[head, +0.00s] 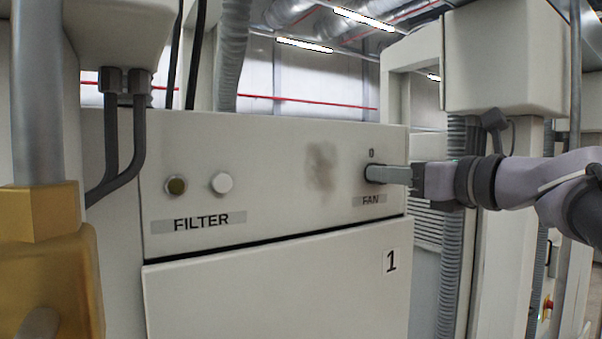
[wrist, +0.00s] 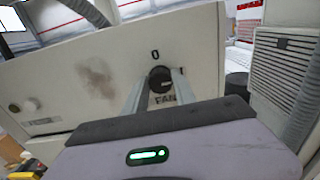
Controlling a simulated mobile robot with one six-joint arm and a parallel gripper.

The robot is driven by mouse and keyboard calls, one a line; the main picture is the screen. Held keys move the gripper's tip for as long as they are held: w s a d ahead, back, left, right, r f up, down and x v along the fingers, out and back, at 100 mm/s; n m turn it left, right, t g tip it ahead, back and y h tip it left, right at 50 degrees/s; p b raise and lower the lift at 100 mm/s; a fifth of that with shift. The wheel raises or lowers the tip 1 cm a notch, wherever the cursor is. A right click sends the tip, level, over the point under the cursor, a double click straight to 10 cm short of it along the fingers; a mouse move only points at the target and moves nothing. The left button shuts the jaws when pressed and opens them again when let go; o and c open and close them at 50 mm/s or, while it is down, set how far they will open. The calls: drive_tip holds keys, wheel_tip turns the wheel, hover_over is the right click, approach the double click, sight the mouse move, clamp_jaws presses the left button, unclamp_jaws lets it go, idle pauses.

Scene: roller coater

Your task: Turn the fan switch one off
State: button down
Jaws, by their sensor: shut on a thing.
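The fan switch (wrist: 160,76) is a dark round knob on the cream panel, above the FAN label. A "0" mark sits above it and an "I" mark to its right in the wrist view. In the head view the switch (head: 371,173) shows only as a dark edge at the fingertips. My gripper (head: 383,174) reaches in from the right and is shut on the switch. In the wrist view the two fingers of my gripper (wrist: 159,82) lie on either side of the knob. I cannot tell which mark the knob points to.
Left on the same panel are a dark button (head: 176,186) and a white button (head: 222,183) above the FILTER label. A cabinet door (head: 280,290) marked 1 is below. A grey ribbed hose (head: 449,270) runs beside the cabinet.

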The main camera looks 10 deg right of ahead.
drive_tip(key=shift+n, duration=0.3)
drive_tip(key=shift+s+a+f+n+b, duration=0.1)
drive_tip(key=shift+n+b, duration=2.45)
drive_tip(key=shift+n, duration=1.7)
drive_tip(key=shift+a+f+n+b, duration=0.1)
drive_tip(key=shift+n+b, duration=2.4)
drive_tip(key=shift+n, duration=1.75)
drive_tip(key=c, duration=1)
unclamp_jaws()
